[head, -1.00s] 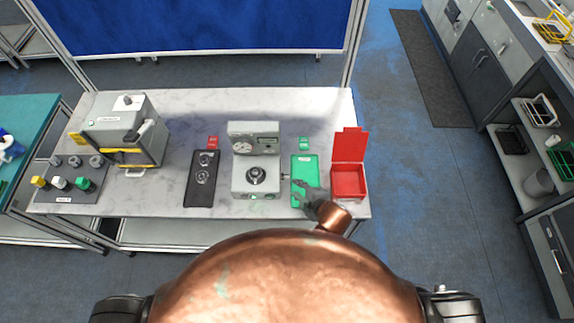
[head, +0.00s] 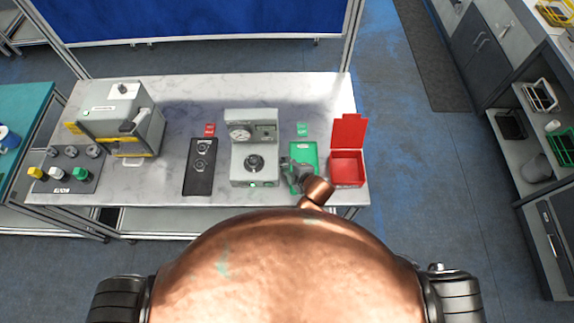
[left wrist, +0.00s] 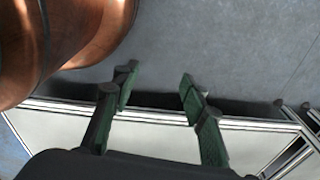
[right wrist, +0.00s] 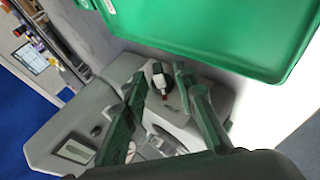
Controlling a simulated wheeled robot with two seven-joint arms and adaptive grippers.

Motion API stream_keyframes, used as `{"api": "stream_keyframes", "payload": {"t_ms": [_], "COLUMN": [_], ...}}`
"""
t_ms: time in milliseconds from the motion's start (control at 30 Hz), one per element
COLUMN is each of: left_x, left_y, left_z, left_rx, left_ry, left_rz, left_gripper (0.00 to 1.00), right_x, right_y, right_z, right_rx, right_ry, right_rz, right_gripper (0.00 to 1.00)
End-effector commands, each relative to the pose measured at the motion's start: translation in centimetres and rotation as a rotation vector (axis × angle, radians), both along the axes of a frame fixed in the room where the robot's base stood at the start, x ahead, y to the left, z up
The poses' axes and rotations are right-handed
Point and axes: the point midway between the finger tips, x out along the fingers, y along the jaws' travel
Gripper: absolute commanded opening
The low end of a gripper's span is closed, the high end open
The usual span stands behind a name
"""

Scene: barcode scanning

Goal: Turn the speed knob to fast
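A grey machine (head: 242,176) stands mid-table, with a round dark knob (head: 255,163) on its front part and a gauge (head: 239,134) at the back. Which is the speed knob I cannot tell. My right gripper (head: 290,166) is beside the machine's right side, over the green tray. Its fingers (right wrist: 158,98) are apart, with the side knob seen between them; contact is unclear. My left gripper (left wrist: 155,95) is open and empty, below the head view.
A green tray (head: 309,154) and an open red box (head: 347,169) lie right of the machine. A grey and yellow machine (head: 120,118) and a button panel (head: 65,168) are farther left. The back of the table is mostly clear.

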Motion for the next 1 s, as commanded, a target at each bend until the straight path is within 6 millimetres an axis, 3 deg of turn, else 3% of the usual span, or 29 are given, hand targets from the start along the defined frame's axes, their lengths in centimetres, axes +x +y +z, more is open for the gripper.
{"api": "stream_keyframes", "payload": {"t_ms": [100, 467, 767, 1000], "left_x": [0.1, -1.4, -1.4, -1.1], "left_y": [0.0, 0.1, 0.1, 0.1], "left_z": [0.0, -0.1, 0.8, 4.0], "left_rx": [0.000, 0.001, 0.001, 0.001], "left_ry": [-0.001, 0.018, 0.019, 0.015], "left_rz": [0.000, 0.003, 0.003, 0.002], "left_gripper": [0.40, 0.40, 0.40, 0.40], "right_x": [0.0, 0.0, 0.0, 0.3], "right_y": [-0.1, -0.1, -0.2, -0.3], "right_z": [0.0, 0.0, 0.3, 0.9], "right_rx": [-0.001, -0.001, -0.002, -0.006], "right_ry": [0.000, 0.000, 0.022, 0.116], "right_rz": [-0.001, -0.002, -0.002, -0.003], "right_gripper": [0.25, 0.00, 0.00, 0.00]}}
